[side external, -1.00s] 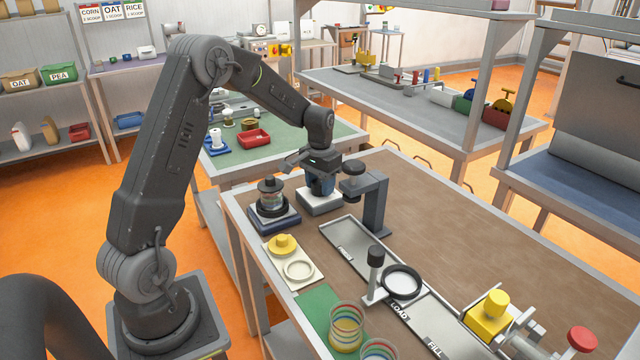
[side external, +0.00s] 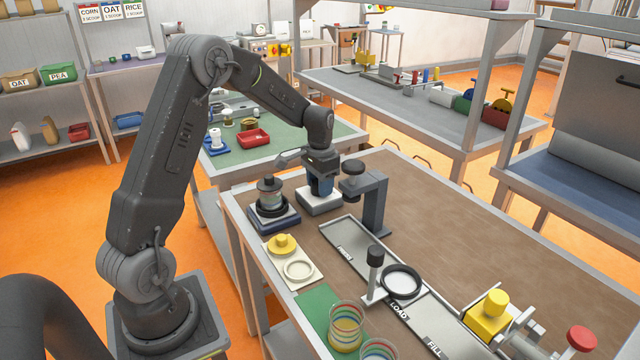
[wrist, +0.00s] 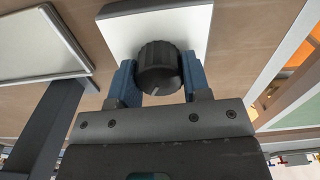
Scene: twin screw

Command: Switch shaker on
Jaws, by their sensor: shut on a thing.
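A dark ribbed knob (wrist: 160,66) sits on a pale box (wrist: 196,22) in the wrist view. The blue fingers of my gripper (wrist: 160,84) press on it from both sides. In the side view my gripper (side external: 320,188) points down over the same pale box (side external: 320,203), and its fingers hide the knob. Just left of it, a jar with a dark top (side external: 269,190) stands upright on a dark blue base (side external: 275,222), which looks like the shaker. I cannot tell from the knob which setting it is at.
A grey post with a dark round head (side external: 372,205) stands close to the right of my gripper. In front lie a yellow-knobbed piece and ring on a cream plate (side external: 311,282), and a long metal track (side external: 345,262). The brown bench top (side external: 460,235) is clear behind.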

